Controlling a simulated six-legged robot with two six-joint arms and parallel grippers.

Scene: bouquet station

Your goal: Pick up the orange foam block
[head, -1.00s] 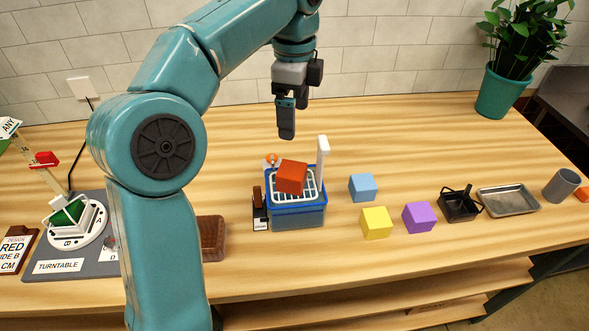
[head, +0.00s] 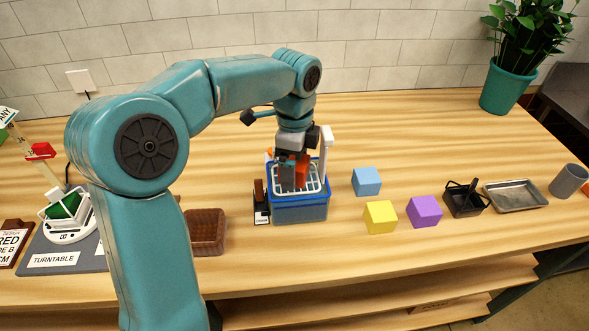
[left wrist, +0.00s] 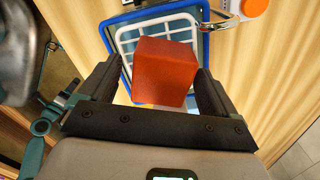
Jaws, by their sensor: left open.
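The orange foam block (head: 303,171) sits on a white rack over a blue tub (head: 301,212). In the left wrist view the block (left wrist: 163,72) lies between the two dark fingers. My left gripper (head: 294,178) is open and lowered over the rack, with a finger on each side of the block. In the left wrist view my left gripper (left wrist: 155,90) shows a small gap beside the block on the left; the right finger is close to it. The gripper hides part of the block in the head view. My right gripper is not in view.
A white post (head: 325,151) rises at the tub's right rear edge. A brown basket (head: 206,230) stands to the left. Blue (head: 366,181), yellow (head: 380,216) and purple (head: 424,210) blocks lie to the right.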

